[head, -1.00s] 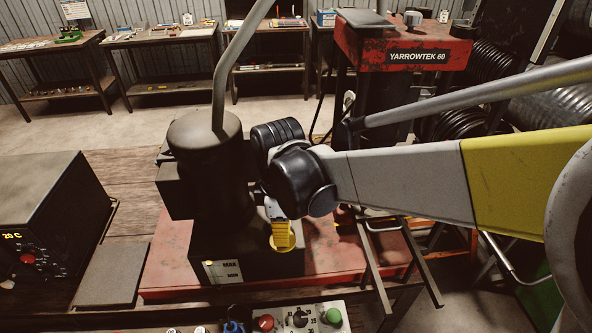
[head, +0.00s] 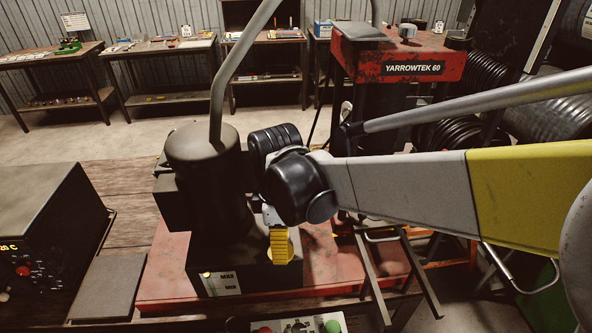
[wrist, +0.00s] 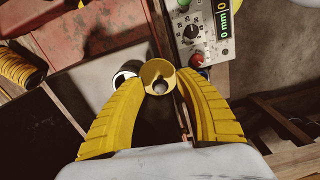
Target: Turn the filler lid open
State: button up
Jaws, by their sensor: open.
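A yellow round filler piece (wrist: 158,70) with a dark hole in its middle lies between my fingertips in the wrist view. In the head view its yellow edge (head: 295,245) shows beside my finger, on top of the dark tank (head: 240,258). A dark round piece with a pale rim (wrist: 125,73) sits just left of it, partly behind my left finger; I cannot tell which of the two is the lid. My gripper (wrist: 158,82) is open, its yellow ribbed fingers on either side of the filler piece. I cannot tell whether they touch it.
A dark motor (head: 203,165) with a bent pipe stands left of my gripper, close by. A control panel (wrist: 203,35) with knobs lies near the front. The red base (head: 160,262) has bare space. The red YARROWTEK machine (head: 400,60) stands behind.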

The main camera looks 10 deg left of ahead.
notch_tip(320, 180, up, 11)
dwell(0.3)
